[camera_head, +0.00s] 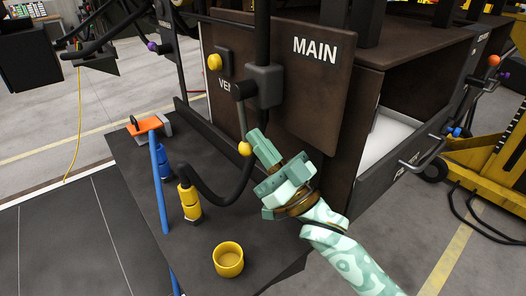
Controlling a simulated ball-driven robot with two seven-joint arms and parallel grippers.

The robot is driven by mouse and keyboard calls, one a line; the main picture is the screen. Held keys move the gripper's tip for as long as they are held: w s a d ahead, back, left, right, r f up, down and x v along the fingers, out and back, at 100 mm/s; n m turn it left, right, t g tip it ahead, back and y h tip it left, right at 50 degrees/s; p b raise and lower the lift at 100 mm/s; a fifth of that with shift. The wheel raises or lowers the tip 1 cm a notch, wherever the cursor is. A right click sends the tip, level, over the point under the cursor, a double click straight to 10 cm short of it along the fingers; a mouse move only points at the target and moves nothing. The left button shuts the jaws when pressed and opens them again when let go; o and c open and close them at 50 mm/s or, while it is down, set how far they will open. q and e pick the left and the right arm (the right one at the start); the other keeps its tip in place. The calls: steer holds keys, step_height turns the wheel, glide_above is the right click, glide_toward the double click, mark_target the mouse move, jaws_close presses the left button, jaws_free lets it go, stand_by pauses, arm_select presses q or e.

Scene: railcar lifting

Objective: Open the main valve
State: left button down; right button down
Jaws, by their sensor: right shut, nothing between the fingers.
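The panel (325,90) carries the word MAIN. My mint-green right gripper (261,148) comes in from the lower right. Its fingers are shut and empty, with the tip just right of the yellow knob. I cannot tell whether it touches the knob. A second yellow knob (214,62) sits higher left, above a partly hidden label starting with VE. My left gripper is not in view.
A black hose (220,202) curves below the lever to a yellow fitting (189,201). A yellow cart (495,165) stands at right.

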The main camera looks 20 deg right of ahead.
arm_select(q)
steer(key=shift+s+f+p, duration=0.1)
steer(key=shift+p, duration=0.25)
arm_select(e)
steer(key=shift+w+a+f, duration=0.2)
steer(key=shift+w+f, duration=0.15)
steer(key=shift+w, duration=0.3)
